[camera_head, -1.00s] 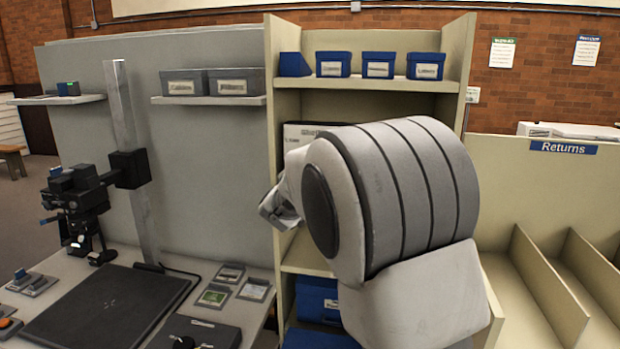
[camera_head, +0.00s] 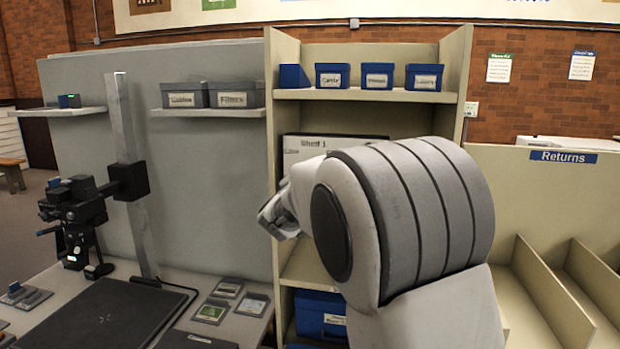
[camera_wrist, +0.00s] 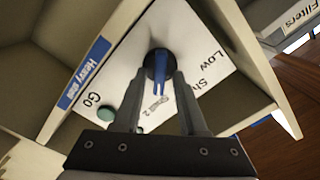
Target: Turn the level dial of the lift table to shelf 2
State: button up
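The level dial (camera_wrist: 150,64) is a dark round knob with a blue pointer bar on a white panel (camera_wrist: 205,35) in the wrist view. Printing on the panel includes "Low" and a small "2" beside my fingers. My gripper (camera_wrist: 163,74) is at the dial, its two dark fingers apart, one on each side of the blue bar. A gap shows between them; I cannot tell whether either finger touches the bar. In the head view my gripper (camera_head: 277,215) is partly hidden by my arm. The panel (camera_head: 308,143) there reads "Shelf 1"; the dial is hidden.
A green button (camera_wrist: 106,113) by "Go" is close to the left finger. A blue-labelled shelf edge (camera_wrist: 84,72) and side walls enclose the panel. Blue boxes (camera_head: 332,77) stand on the shelf above, another blue box (camera_head: 318,312) below. A workbench (camera_head: 190,275) is at left.

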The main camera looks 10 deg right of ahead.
dwell(0.3)
jog(key=p+v, duration=0.1)
jog(key=v, duration=1.6)
jog(key=shift+s, duration=0.2)
